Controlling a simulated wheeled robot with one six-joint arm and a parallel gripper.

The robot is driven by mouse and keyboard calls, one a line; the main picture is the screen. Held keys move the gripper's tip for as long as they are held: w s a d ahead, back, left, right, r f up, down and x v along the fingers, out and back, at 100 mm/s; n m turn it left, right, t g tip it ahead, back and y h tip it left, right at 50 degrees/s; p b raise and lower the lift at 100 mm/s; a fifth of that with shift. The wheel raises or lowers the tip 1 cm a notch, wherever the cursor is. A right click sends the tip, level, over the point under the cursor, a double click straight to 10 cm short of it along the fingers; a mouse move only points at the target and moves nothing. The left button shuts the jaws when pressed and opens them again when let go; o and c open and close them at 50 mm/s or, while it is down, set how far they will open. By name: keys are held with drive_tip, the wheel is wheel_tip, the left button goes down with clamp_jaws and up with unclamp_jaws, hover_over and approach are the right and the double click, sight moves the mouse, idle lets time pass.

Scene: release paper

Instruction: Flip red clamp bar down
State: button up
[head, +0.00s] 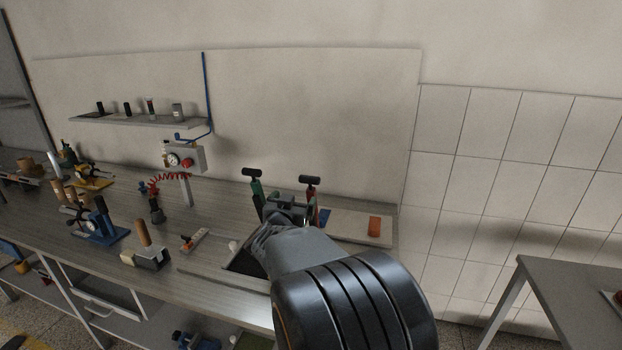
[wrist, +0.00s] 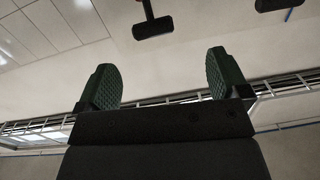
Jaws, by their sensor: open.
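The red clamp bar (head: 311,194) stands upright behind my gripper in the head view, with a black T-shaped handle (head: 309,180) on top. A green bar (head: 256,193) with a similar black handle (head: 251,172) stands to its left. My gripper (wrist: 162,75) is open and empty, its two green ribbed fingers wide apart in the wrist view. One black T-handle (wrist: 153,27) hangs above the gap between the fingers there, and another (wrist: 275,4) is cut off at the top right. I cannot tell the bars' colours there. My arm hides the clamp bases in the head view.
An orange block (head: 374,226) lies on a light board (head: 345,229) to the right of the clamps. The wall is close behind.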

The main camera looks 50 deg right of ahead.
sight(309, 182)
drive_tip(key=shift+g+h, duration=0.3)
drive_tip(key=shift+h, duration=0.2)
drive_tip(key=p+x, duration=0.1)
drive_tip(key=x, duration=0.8)
drive_tip(key=r+p+x, duration=0.1)
drive_tip(key=x, duration=0.4)
drive_tip(key=shift+s+d+p, duration=0.1)
drive_tip(key=shift+s+p, duration=0.2)
drive_tip(key=shift+s, duration=0.1)
drive_tip(key=shift+c, duration=0.4)
drive_tip(key=c, duration=1.2)
drive_tip(key=shift+s+f, duration=0.1)
drive_tip(key=shift+f, duration=0.1)
